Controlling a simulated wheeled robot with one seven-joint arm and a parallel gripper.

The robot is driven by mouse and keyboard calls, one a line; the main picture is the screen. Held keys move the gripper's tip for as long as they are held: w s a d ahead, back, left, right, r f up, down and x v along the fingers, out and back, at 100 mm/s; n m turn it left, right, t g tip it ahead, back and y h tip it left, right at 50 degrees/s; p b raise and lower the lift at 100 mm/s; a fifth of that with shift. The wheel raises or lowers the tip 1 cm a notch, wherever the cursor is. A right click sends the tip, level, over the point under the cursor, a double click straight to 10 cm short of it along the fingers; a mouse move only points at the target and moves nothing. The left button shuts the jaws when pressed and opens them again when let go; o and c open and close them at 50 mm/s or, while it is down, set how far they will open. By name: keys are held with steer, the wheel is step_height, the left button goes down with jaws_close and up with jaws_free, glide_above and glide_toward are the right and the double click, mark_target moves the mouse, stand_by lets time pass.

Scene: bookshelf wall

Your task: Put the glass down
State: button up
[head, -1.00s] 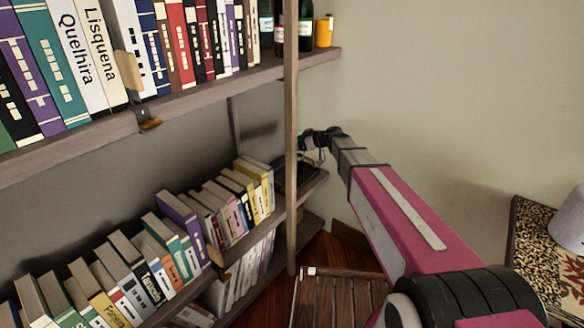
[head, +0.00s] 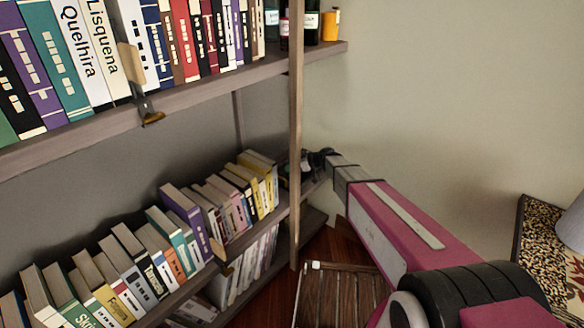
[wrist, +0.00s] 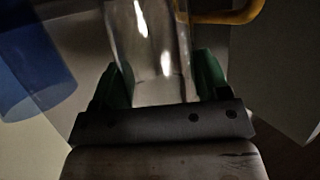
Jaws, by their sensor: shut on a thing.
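My gripper (wrist: 162,82) is shut on a clear glass (wrist: 150,40), which stands between its two green fingers in the wrist view. The top of the glass runs out of that frame. In the head view my gripper (head: 318,163) is at the right end of the lower shelf (head: 310,184), behind and beside the wooden upright. The glass cannot be made out there. Whether its base touches the shelf does not show.
A blue object (wrist: 30,65) and a yellow curved handle (wrist: 235,12) are close to the glass in the wrist view. Books (head: 225,200) fill the lower shelf to the left of the upright (head: 296,130). A slatted wooden seat (head: 340,295) is below my arm.

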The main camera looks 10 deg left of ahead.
steer(key=shift+f, duration=0.65)
steer(key=shift+f, duration=0.1)
steer(key=o, duration=1.1)
steer(key=v, duration=1.2)
steer(key=s+d+f+m+g+h, duration=0.1)
steer(key=s+d+f+m+h, duration=0.1)
steer(key=s+d+m+h, duration=1.1)
steer(key=s+d+m, duration=0.3)
steer(key=s+d, duration=0.8)
steer(key=shift+s+d+g, duration=0.3)
steer(key=shift+d+g, duration=0.1)
